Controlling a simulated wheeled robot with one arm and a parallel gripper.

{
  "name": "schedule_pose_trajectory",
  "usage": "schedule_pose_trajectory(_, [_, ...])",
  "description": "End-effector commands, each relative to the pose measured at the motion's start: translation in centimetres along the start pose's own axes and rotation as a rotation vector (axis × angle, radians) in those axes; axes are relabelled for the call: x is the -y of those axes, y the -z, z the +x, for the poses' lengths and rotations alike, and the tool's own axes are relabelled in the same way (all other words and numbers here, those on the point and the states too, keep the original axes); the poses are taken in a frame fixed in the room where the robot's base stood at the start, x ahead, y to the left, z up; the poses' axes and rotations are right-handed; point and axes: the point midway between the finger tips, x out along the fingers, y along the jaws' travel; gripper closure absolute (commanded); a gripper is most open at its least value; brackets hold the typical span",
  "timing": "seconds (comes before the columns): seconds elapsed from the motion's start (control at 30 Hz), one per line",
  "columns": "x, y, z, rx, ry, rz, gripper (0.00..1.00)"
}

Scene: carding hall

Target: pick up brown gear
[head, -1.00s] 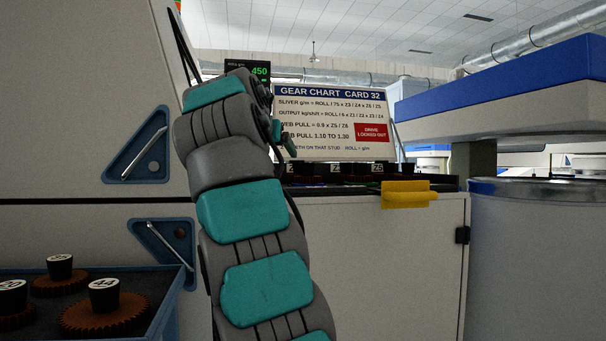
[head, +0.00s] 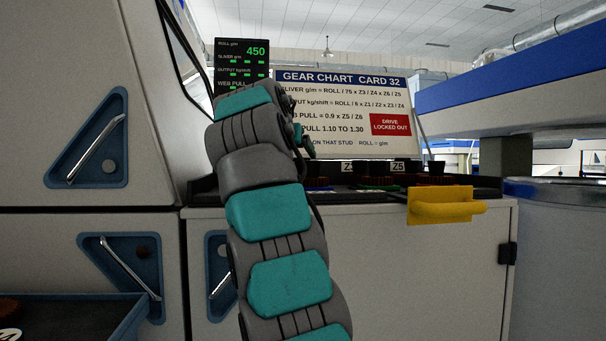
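A brown gear (head: 8,309) shows only in part at the lower left edge of the head view, in a dark tray with a blue rim (head: 130,318). A pale numbered cap (head: 10,335) is cut off by the frame just below it. My arm rises through the middle of the view. Its far end is hidden behind my own links, so I cannot see my gripper's fingers or whether they hold anything.
A dark gear shelf with a Z5 label (head: 398,166) tops the cabinet (head: 400,250), with a yellow handle (head: 440,206) at its front. A gear chart (head: 345,112) and a green-lit display (head: 242,68) stand behind. Blue triangular latch recesses (head: 95,150) mark the left machine panels.

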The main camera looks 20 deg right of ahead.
Motion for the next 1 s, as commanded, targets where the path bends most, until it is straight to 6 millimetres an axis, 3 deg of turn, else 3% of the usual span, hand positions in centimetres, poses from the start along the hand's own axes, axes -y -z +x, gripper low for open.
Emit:
schedule_pose_trajectory(0.33, [-0.4, -0.4, 4.4, 0.003, -0.001, 0.0, 0.15])
schedule_pose_trajectory(0.6, [-0.4, -0.5, 4.9, 0.001, 0.0, 0.0, 0.15])
schedule_pose_trajectory(1.0, [-0.4, -0.5, 4.9, 0.001, 0.0, 0.0, 0.6])
